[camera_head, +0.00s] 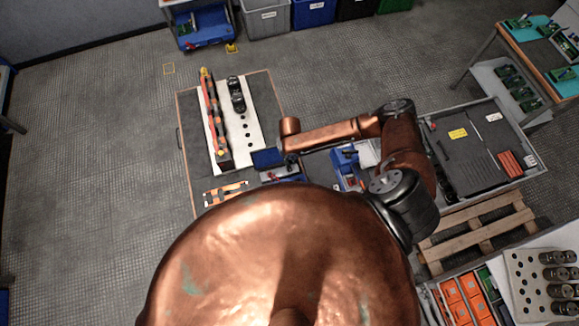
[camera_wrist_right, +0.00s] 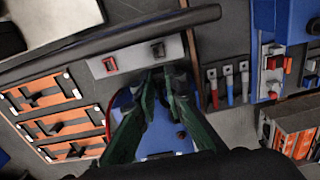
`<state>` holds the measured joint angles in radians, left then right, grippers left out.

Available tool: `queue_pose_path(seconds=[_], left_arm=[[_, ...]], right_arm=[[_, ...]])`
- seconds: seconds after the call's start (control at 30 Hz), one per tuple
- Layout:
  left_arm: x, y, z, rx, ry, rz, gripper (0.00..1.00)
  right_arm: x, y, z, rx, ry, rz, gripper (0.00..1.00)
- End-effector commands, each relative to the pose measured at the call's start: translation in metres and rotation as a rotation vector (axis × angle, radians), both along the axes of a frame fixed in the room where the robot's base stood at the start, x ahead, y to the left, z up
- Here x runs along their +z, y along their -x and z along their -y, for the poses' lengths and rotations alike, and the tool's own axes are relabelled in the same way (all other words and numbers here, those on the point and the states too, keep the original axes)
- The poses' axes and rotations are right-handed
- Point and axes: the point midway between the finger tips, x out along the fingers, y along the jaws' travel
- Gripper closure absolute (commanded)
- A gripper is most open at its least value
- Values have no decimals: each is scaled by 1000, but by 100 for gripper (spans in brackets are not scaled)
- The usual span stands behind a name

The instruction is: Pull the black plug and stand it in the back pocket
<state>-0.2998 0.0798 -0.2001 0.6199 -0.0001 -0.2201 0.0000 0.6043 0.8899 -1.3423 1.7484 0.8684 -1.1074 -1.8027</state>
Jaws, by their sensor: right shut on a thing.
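My right gripper (camera_wrist_right: 166,84) shows in the right wrist view, with two dark green fingers closed on a small dark piece, the black plug (camera_wrist_right: 167,82). The fingertips hide most of it. Just beyond the fingertips is a light grey plate (camera_wrist_right: 132,58) with a red fitting (camera_wrist_right: 110,63) and a black fitting (camera_wrist_right: 158,48). I cannot tell whether the plug touches the plate. I cannot make out the back pocket for certain. My left gripper is in neither view.
In the wrist view, orange-and-black pieces (camera_wrist_right: 52,95) lie left, and a row of tools with red and blue handles (camera_wrist_right: 229,83) stands right. In the head view, a long white plate (camera_head: 240,135) carries dark cylinders (camera_head: 237,93). Blue bins (camera_head: 345,160) stand right of the work area.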

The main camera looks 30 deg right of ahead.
Motion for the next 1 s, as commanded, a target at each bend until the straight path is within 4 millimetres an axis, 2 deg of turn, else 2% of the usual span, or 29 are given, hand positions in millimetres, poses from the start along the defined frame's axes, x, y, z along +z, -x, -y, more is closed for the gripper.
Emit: queue_pose_path(seconds=[1.0], left_arm=[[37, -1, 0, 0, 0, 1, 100]], right_arm=[[1, 58, -8, 0, -1, 0, 100]])
